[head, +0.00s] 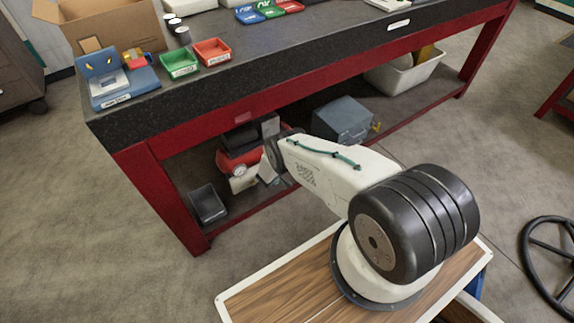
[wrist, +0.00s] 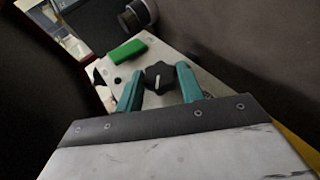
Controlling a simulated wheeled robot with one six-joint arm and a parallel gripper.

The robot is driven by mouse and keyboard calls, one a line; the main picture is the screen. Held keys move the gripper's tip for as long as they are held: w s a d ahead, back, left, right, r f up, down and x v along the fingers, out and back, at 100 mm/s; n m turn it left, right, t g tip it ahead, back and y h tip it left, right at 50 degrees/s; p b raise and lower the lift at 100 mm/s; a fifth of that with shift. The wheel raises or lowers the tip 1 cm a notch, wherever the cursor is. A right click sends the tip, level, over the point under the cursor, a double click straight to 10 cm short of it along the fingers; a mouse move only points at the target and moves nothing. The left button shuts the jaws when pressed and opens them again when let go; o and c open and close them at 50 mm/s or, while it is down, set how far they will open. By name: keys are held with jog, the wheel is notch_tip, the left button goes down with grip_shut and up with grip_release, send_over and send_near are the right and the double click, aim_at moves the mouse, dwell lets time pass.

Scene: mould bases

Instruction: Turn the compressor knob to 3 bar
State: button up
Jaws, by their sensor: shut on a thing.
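The black lobed compressor knob (wrist: 160,76) is in the middle of the wrist view, on a pale panel (wrist: 205,88). A white pointer line on it stands nearly upright in the picture. My gripper (wrist: 158,88) has its two teal fingers on either side of the knob and is shut on it. Small marks on the panel beside the right finger are too small to read. In the head view the red compressor (head: 238,160) sits on the lower shelf, with a round white gauge (head: 239,170) on its front. My arm hides the knob there.
A green block (wrist: 126,50) and a dark cylinder (wrist: 138,15) are beyond the knob. On the lower shelf (head: 240,203), a black bin (head: 208,204) is left of the compressor and a grey-blue case (head: 343,120) right. The bench's red leg (head: 165,200) stands at the left.

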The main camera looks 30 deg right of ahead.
jog(key=o, duration=1)
jog(key=v, duration=0.8)
jog(key=shift+w, duration=0.1)
